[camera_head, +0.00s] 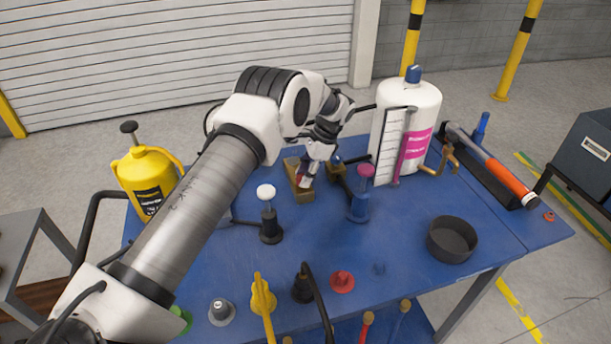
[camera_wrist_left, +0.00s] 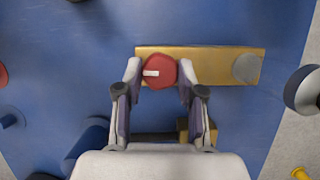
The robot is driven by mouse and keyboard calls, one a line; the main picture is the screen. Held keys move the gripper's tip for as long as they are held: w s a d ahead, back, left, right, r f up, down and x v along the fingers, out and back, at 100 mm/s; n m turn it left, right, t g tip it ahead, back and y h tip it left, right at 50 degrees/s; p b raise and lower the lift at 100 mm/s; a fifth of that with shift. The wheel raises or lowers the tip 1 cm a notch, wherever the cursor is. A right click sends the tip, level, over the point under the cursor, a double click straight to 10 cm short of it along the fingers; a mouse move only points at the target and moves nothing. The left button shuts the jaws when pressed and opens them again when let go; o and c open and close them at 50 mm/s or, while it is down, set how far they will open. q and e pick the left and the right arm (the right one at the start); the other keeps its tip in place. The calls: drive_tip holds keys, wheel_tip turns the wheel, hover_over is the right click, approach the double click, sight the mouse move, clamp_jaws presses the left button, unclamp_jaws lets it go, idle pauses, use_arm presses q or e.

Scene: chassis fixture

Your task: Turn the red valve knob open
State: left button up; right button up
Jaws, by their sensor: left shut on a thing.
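The red valve knob (camera_wrist_left: 160,71) is a round red cap with a white mark, on a brass block (camera_wrist_left: 210,60) in the left wrist view. The white mark points to the left there. My left gripper (camera_wrist_left: 160,78) has one finger on each side of the knob and is shut on it. In the head view my left gripper (camera_head: 307,178) reaches down over the brass block (camera_head: 298,190) near the middle of the blue table, and the knob is mostly hidden by the fingers. My right gripper is in neither view.
A blue post with a magenta top (camera_head: 361,194) and a black post with a white top (camera_head: 269,215) stand near the block. A white tank (camera_head: 425,110) is at the back right. A black round bowl (camera_head: 452,240) sits front right. A yellow sprayer (camera_head: 147,180) stands left.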

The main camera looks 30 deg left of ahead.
use_arm(q)
drive_tip(key=shift+s+f+n, duration=0.2)
drive_tip(key=shift+n, duration=0.2)
drive_tip(key=o, duration=1.1)
drive_tip(key=shift+o, duration=0.2)
drive_tip(key=shift+a+r, duration=0.1)
drive_tip(key=v, duration=1.2)
drive_tip(key=shift+a, duration=0.2)
drive_tip(key=shift+w, duration=0.1)
